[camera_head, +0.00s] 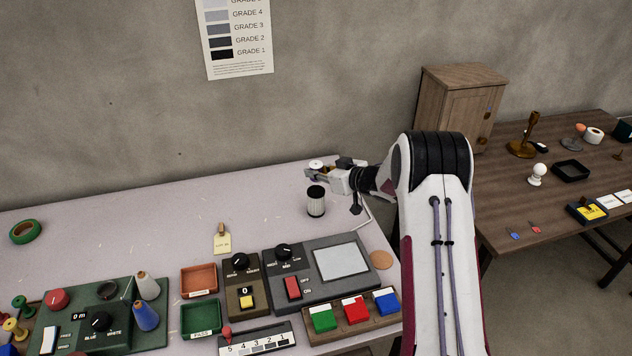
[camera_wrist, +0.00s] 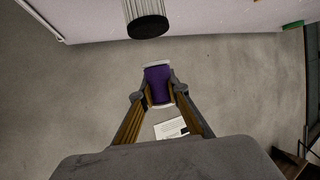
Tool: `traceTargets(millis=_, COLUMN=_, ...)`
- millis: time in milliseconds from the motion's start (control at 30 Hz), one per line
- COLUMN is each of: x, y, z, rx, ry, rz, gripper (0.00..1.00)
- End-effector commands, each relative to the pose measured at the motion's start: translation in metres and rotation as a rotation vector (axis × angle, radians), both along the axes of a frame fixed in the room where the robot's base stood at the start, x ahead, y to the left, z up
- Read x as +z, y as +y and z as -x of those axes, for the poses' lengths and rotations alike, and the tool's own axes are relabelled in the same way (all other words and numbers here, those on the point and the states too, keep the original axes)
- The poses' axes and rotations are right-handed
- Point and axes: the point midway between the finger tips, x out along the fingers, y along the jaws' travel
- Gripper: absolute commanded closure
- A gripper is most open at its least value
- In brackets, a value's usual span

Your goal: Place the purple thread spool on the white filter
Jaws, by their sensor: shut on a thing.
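The purple thread spool (camera_wrist: 158,86) is between my fingertips in the wrist view, purple with pale ends. My gripper (camera_wrist: 160,94) is shut on it. In the head view my gripper (camera_head: 322,172) is over the far right of the light table, and a pale end of the spool (camera_head: 316,164) shows there; its purple part is hard to see. The white filter (camera_head: 316,204), a ribbed white cylinder with black ends, stands upright on the table just below the gripper in the picture. The filter also shows at the top of the wrist view (camera_wrist: 142,14), apart from the spool.
A grey panel with a screen (camera_head: 341,262) and a cork disc (camera_head: 381,260) lie nearer than the filter. A tag (camera_head: 222,239), an orange tray (camera_head: 199,281) and a green tray (camera_head: 201,318) are left. The table around the filter is mostly clear.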

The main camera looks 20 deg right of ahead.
Motion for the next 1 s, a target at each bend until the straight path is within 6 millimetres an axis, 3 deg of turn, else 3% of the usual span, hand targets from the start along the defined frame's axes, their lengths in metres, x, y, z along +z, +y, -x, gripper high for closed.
traceTargets(millis=167, x=-0.002, y=0.0, z=0.0, rx=0.0, ry=0.0, rz=-0.001, gripper=0.96)
traceTargets(millis=600, x=-0.037, y=0.0, z=0.0, rx=-0.001, ry=0.001, rz=-0.002, gripper=0.96)
traceTargets(millis=1000, x=-0.039, y=0.0, z=0.0, rx=0.0, ry=0.0, rz=0.0, gripper=0.96)
